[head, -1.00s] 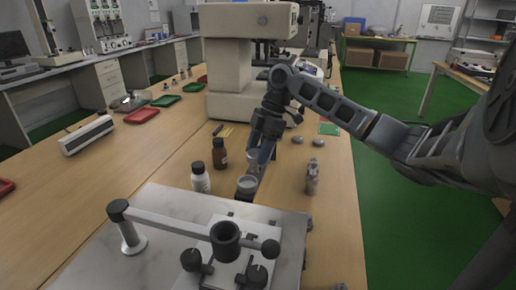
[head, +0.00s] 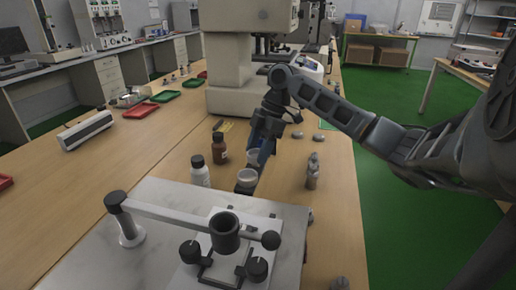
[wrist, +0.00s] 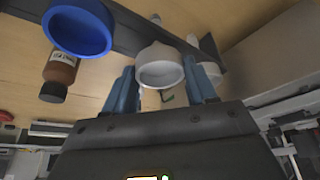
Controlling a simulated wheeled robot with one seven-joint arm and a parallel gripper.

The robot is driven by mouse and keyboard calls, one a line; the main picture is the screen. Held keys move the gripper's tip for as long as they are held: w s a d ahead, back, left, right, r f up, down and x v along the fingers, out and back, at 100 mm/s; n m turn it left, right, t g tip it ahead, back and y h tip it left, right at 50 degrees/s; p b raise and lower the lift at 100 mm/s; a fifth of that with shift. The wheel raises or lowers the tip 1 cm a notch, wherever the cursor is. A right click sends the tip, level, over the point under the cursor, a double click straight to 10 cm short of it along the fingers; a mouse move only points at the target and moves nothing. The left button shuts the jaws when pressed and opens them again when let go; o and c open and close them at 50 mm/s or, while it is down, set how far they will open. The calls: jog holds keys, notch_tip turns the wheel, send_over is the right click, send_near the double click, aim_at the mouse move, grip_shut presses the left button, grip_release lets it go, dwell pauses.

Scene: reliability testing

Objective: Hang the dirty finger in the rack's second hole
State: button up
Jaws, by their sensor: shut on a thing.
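My gripper (wrist: 160,88) shows two blue fingers in the wrist view, closed around a pale piece. The piece has a whitish cup-shaped end (wrist: 160,72) and a beige body with a dark green mark, which fits the dirty finger. A dark bar (wrist: 125,32), seemingly the rack, runs across behind it. A blue cup-shaped piece (wrist: 80,30) is at the bar's left, and another pale piece shows partly behind the right finger. I cannot make out the rack's holes. In the head view my gripper (head: 258,152) points down near pale round cups (head: 247,177), partly hiding the rack.
A brown bottle (head: 219,147) and a white bottle (head: 200,170) stand left of my gripper. A lever fixture (head: 224,232) on a metal plate fills the front. A large beige machine (head: 232,60) stands behind.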

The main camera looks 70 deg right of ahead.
jog(key=shift+f, duration=0.1)
dwell(0.3)
jog(key=o, duration=1.7)
jog(key=p+v, duration=0.4)
jog(key=v, duration=0.3)
jog(key=shift+s, duration=0.1)
dwell(0.6)
